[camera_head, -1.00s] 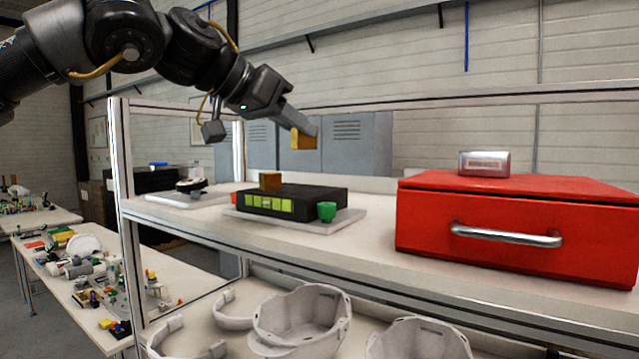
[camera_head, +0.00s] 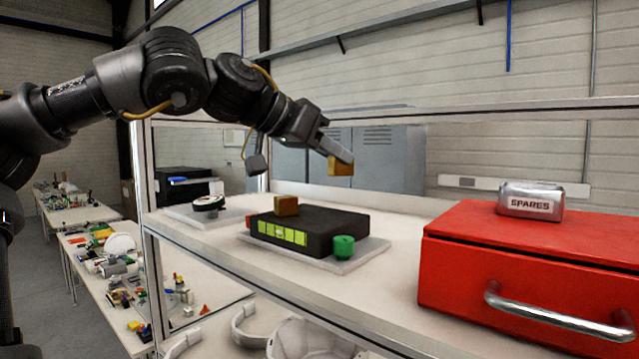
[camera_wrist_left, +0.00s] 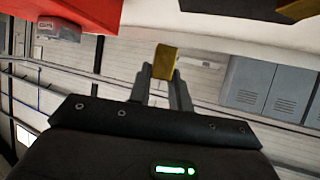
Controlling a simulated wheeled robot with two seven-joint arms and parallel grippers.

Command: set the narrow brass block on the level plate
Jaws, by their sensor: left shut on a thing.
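My left gripper (camera_head: 346,157) is shut on a brass block (camera_head: 340,168) and holds it in the air above and to the right of the level plate. The block also shows between the two fingers in the left wrist view (camera_wrist_left: 165,62). The level plate (camera_head: 330,228) is a black slab with a green-yellow vial strip on its front. Another brass block (camera_head: 287,206) stands on its top, toward the left; part of it shows at the top right of the left wrist view (camera_wrist_left: 300,8). My right gripper is not in view.
A pale tray (camera_head: 372,254) lies under the black plate, with a green knob (camera_head: 343,246) at its front right and a red piece at its left. A red chest (camera_head: 540,262) bears a metal SPARES box (camera_head: 531,200) at right. A shelf post stands at left.

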